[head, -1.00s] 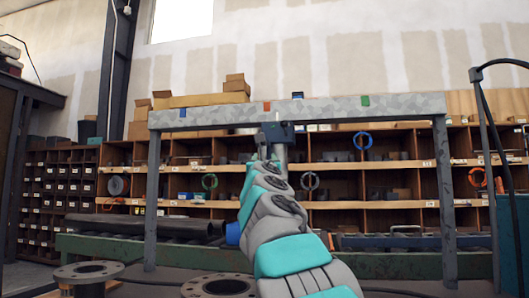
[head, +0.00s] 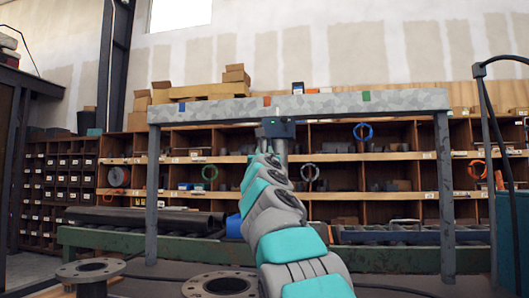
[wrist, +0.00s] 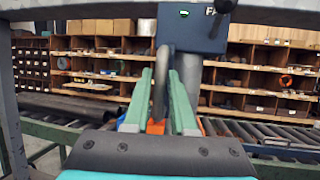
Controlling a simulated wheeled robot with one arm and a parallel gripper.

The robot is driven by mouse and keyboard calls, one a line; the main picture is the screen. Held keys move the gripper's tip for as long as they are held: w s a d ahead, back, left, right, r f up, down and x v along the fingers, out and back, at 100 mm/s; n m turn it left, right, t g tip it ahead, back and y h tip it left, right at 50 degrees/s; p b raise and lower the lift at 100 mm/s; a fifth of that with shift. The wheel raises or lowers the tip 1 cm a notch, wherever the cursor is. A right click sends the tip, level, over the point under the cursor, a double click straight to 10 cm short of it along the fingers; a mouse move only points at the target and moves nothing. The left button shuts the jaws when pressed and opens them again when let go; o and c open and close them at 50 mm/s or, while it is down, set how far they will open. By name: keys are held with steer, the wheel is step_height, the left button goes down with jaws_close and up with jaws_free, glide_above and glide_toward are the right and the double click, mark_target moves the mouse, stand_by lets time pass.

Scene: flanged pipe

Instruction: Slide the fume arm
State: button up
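The fume arm's carriage is a dark blue block (head: 278,128) hanging on a grey overhead rail (head: 340,103), just right of a red mark. In the wrist view the block (wrist: 190,28) has a small green light and a black lever at its right. A dark grey upright handle (wrist: 163,75) hangs in front of it. My gripper (wrist: 162,75) has its two green fingers on either side of this handle, close against it, with hardly any gap. In the head view my gripper (head: 266,150) is below the block, and my arm partly hides it.
Blue (head: 181,107) and green (head: 366,96) marks sit farther left and right on the rail. Grey posts (head: 152,195) (head: 444,200) hold its ends. Round pipe flanges (head: 220,286) lie low in front. A roller conveyor and shelves stand behind. The space under the rail is open.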

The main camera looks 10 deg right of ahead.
jaws_close()
stand_by(1.0)
